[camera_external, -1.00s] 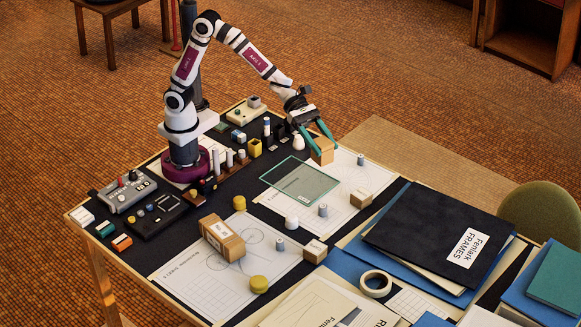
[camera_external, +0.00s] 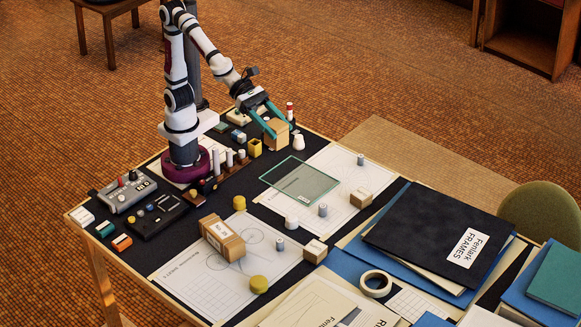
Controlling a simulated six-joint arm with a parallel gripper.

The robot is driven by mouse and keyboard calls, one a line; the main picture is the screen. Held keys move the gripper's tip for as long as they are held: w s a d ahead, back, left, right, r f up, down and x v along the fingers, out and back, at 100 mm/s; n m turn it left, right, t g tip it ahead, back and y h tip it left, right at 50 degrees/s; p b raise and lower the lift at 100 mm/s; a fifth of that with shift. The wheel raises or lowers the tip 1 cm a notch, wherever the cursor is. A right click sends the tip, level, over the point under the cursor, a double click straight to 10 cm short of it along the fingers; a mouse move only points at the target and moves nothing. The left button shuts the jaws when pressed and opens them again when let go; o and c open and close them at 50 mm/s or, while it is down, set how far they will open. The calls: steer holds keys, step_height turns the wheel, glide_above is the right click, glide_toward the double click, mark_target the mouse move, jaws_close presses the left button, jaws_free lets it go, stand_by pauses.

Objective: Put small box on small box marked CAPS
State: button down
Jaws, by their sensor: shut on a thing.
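My gripper (camera_external: 279,128) is shut on a small tan cardboard box (camera_external: 275,135), with its teal fingers on either side. The box is over the far part of the dark mat; I cannot tell whether it touches the surface. Another small box (camera_external: 361,198) with a pale label stands on the right of the drawing sheets. A further small labelled box (camera_external: 315,251) stands near the front middle. The labels are too small to read, so I cannot tell which is marked CAPS. A larger labelled carton (camera_external: 222,238) lies on the left sheet.
A clear glass plate (camera_external: 300,181) lies in the middle. Grey and white cylinders and a yellow knob (camera_external: 258,284) stand around the boxes. A dark folder (camera_external: 438,234) and a tape roll (camera_external: 375,284) lie at right. A white bottle-shaped piece (camera_external: 299,141) stands beside the held box.

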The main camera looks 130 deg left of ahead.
mark_target(280, 135)
steer(key=w+f, duration=0.1)
steer(key=w+f+n+y, duration=0.1)
steer(key=w, duration=0.1)
steer(key=w+f+n+y, duration=0.1)
steer(key=shift+w+d, duration=0.25)
steer(key=shift+d, duration=0.15)
steer(key=w+d+f+n+g+y, duration=0.1)
steer(key=d+f+n+g+y, duration=0.2)
steer(key=f, duration=0.6)
steer(key=d+f+n+g+y, duration=0.1)
steer(key=d+f+n+y, duration=0.2)
steer(key=f+n+y, duration=0.45)
steer(key=w+a+f, duration=0.2)
steer(key=a+f, duration=0.1)
steer(key=f, duration=0.1)
steer(key=w+a+f+m+h, duration=0.1)
steer(key=w+a+f, duration=0.1)
steer(key=a+f, duration=0.1)
steer(key=w+a+f+m+h, duration=0.1)
steer(key=w+a+f, duration=0.1)
steer(key=f, duration=0.3)
steer(key=shift+w+a+m, duration=0.25)
steer(key=shift+w+a, duration=0.05)
steer(key=shift+a, duration=0.45)
steer(key=shift+f, duration=0.3)
